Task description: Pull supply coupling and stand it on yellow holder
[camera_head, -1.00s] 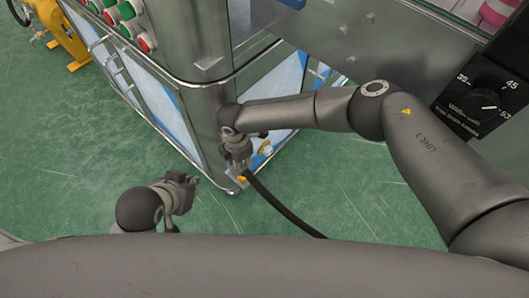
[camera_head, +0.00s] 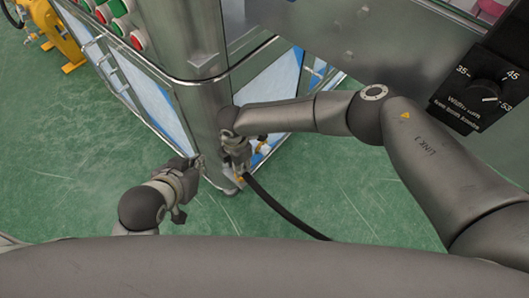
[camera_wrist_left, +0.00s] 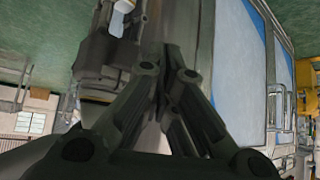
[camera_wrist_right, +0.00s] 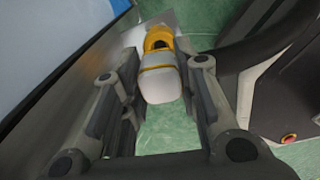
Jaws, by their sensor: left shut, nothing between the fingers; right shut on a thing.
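My right gripper (camera_head: 238,170) is low beside the steel cabinet corner. In the right wrist view its fingers (camera_wrist_right: 162,100) are on both sides of a white rounded piece with a yellow collar, which looks like the supply coupling (camera_wrist_right: 160,82). I cannot tell whether the yellow part belongs to it or to the holder. A black hose (camera_head: 285,214) runs from beneath this gripper toward the lower right. My left gripper (camera_head: 194,162) is shut and empty, left of the right one and close to the cabinet post. Its closed fingers show in the left wrist view (camera_wrist_left: 168,75).
The steel cabinet post (camera_head: 190,90) stands close to both grippers. Push buttons (camera_head: 120,25) are on its upper left, and a dial box (camera_head: 480,95) is at the right. A yellow machine (camera_head: 58,35) stands at the far left. Green floor (camera_head: 75,150) is clear at left.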

